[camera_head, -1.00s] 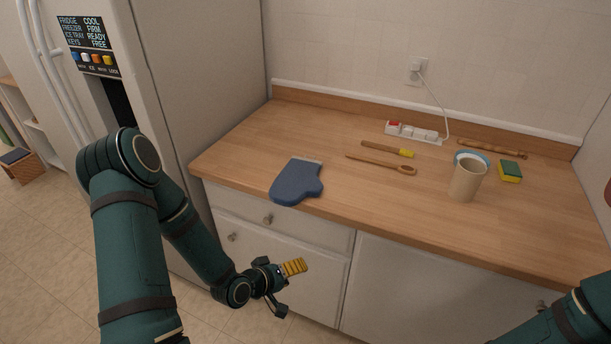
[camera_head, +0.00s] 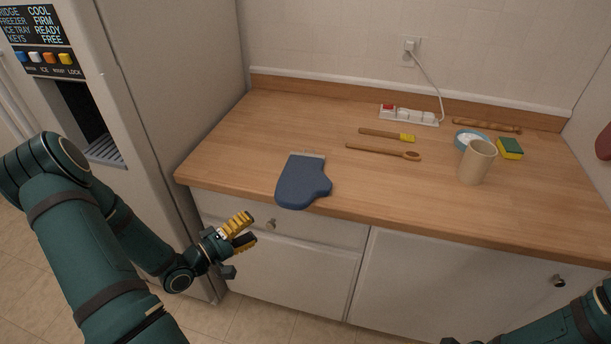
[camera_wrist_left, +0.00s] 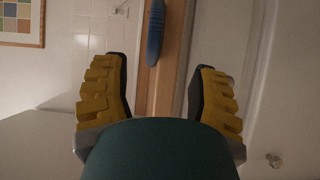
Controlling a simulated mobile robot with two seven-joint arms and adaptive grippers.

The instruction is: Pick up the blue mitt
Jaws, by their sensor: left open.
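The blue mitt (camera_head: 302,182) lies flat on the wooden counter near its front edge, left of the middle in the head view. Its thumb bulge points right and its pale cuff faces the wall. My left gripper (camera_head: 243,232) is open and empty, in front of the counter, below and to the left of the mitt. In the left wrist view the mitt (camera_wrist_left: 155,32) shows edge-on beyond and between the two yellow fingers of my left gripper (camera_wrist_left: 160,85), and nothing is between them. My right gripper is out of view; only part of my right arm shows at the lower right.
The counter (camera_head: 240,150) has drawers below and a fridge (camera_head: 180,70) at its left. Wooden utensils (camera_head: 383,151), a power strip (camera_head: 408,116), a beige cup (camera_head: 477,162), a blue-rimmed roll (camera_head: 468,137) and a sponge (camera_head: 510,148) stand farther back and right. Counter around the mitt is clear.

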